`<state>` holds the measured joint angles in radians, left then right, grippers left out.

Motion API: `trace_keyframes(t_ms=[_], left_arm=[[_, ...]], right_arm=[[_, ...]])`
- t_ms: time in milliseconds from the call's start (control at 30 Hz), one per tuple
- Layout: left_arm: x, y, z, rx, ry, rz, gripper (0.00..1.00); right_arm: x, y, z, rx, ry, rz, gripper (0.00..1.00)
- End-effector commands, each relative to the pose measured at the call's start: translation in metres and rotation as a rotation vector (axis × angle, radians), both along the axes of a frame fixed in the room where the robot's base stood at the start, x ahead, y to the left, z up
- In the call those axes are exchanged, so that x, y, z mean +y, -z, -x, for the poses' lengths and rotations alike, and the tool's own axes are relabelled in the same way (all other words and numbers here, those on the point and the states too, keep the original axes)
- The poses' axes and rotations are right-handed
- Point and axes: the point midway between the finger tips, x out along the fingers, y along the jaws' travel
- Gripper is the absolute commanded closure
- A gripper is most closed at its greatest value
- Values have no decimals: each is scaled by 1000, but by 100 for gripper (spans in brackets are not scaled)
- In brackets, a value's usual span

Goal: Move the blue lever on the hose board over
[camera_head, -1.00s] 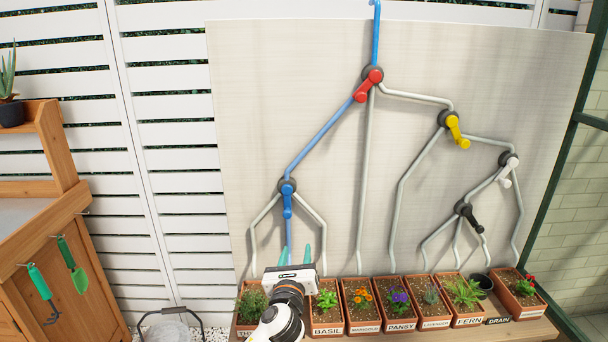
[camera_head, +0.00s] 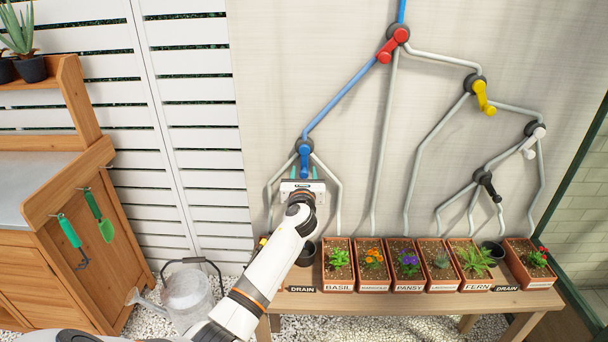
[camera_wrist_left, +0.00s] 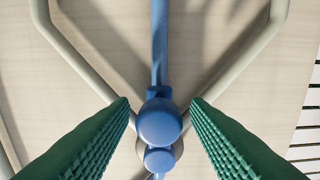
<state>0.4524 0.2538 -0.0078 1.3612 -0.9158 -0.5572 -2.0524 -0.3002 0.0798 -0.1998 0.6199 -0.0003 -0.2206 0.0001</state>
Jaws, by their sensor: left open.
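The blue lever (camera_head: 305,160) is on the lower left valve of the hose board (camera_head: 340,180) and points down. In the wrist view its rounded blue end (camera_wrist_left: 159,122) shows between my green fingers. My left gripper (camera_head: 304,174) is at the lever from below, in front of the board. Its fingers (camera_wrist_left: 161,103) are apart, one on each side of the lever, with gaps visible, so it is open and empty. The gripper body hides part of the pipes below this valve. My right gripper is not in view.
Other levers on the board are red (camera_head: 392,45), yellow (camera_head: 484,98), white (camera_head: 533,141) and black (camera_head: 488,186). Labelled planters, such as basil (camera_head: 338,285), stand on a wooden bench (camera_head: 400,304) below. A watering can (camera_head: 187,297) is on the gravel at left.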

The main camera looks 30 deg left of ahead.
Motion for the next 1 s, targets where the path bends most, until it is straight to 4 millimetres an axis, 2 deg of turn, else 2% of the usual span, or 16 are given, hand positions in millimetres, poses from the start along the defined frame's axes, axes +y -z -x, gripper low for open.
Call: trace_keyframes(t_ms=[367,633,1000], left_arm=[[3,0,-5,0,1,1,57],[3,0,-5,0,1,1,100],[4,-2,-4,18,2,-27,100]], right_arm=[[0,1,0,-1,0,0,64],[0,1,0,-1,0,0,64],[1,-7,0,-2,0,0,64]])
